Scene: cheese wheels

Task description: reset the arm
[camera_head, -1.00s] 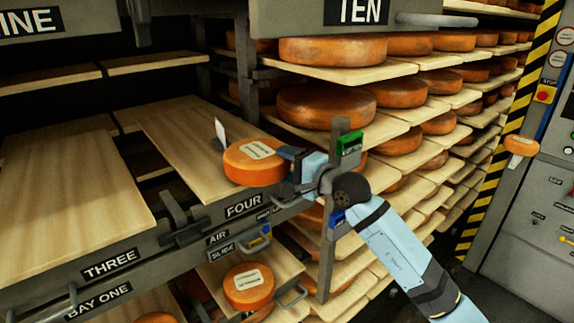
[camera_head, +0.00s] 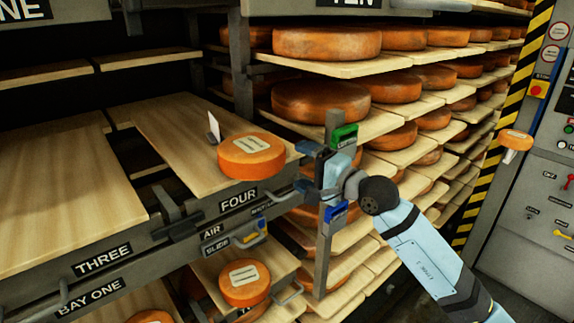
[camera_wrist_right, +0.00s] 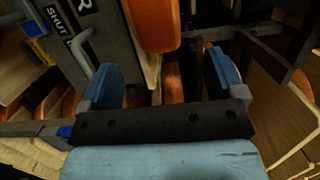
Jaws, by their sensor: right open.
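My right gripper (camera_head: 308,170) is at the front right corner of the shelf marked FOUR, beside the grey upright post. It is open and empty; in the right wrist view its two blue fingers (camera_wrist_right: 165,82) stand wide apart with nothing between them. An orange cheese wheel (camera_head: 251,156) with a pale label lies on the wooden board of shelf FOUR, left of the gripper and apart from it. Its orange edge also shows at the top of the right wrist view (camera_wrist_right: 152,24). My left gripper is not in view.
A grey post (camera_head: 326,235) with green and blue clips stands close to my right gripper. Racks of cheese wheels (camera_head: 320,102) fill the space behind it. A lower wheel (camera_head: 244,282) sits below shelf FOUR. Board THREE (camera_head: 60,195) is bare. A control cabinet (camera_head: 530,220) stands at right.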

